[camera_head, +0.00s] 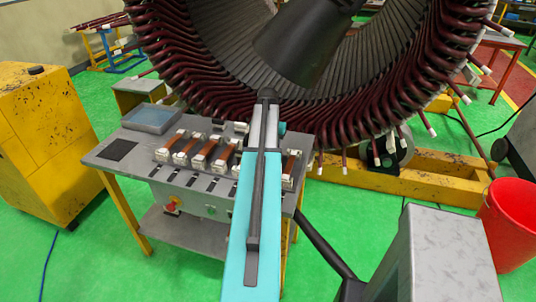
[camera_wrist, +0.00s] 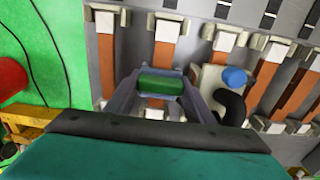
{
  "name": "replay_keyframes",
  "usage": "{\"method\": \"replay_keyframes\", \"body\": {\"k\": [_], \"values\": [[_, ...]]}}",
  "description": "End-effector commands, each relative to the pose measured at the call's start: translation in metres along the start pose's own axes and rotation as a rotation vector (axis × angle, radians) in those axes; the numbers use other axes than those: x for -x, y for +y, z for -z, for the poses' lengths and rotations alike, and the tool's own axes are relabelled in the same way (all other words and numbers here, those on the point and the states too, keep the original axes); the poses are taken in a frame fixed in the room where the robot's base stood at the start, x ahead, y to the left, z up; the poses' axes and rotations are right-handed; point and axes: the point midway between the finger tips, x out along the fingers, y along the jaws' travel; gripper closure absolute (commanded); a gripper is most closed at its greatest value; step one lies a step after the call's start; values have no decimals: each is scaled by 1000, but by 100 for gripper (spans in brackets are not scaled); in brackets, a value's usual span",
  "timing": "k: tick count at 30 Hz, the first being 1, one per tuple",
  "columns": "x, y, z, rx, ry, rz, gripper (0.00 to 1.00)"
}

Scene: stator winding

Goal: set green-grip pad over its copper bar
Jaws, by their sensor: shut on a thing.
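My gripper (camera_wrist: 160,80) is shut on the green grip (camera_wrist: 161,84) of the pad, in the middle of the wrist view. Its two grey fingers stand to the left and right of the grip. A copper bar (camera_wrist: 162,54) with white end blocks lies behind the grip, in line with it. The pad's underside is hidden, so I cannot tell whether it touches the bar. In the head view my arm covers the gripper and the pad. Several copper bars (camera_head: 203,154) in white holders show on the bench there.
A blue knob (camera_wrist: 235,76) and a black hooked part (camera_wrist: 232,106) sit close right of the grip. Other bars (camera_wrist: 107,65) flank it. The large stator (camera_head: 420,60) rises behind the grey bench (camera_head: 118,172).

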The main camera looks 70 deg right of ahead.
Motion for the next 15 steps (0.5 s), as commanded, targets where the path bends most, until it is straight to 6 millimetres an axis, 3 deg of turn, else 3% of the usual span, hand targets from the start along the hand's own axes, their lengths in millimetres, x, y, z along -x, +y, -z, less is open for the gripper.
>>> {"method": "replay_keyframes", "body": {"k": [1, 2, 5, 15], "values": [[0, 0, 0, 0, 0, 0, 75], [0, 0, 0, 0, 0, 0, 48], [0, 0, 0, 0, 0, 0, 31], [1, 0, 0, -1, 0, 1, 30]]}}
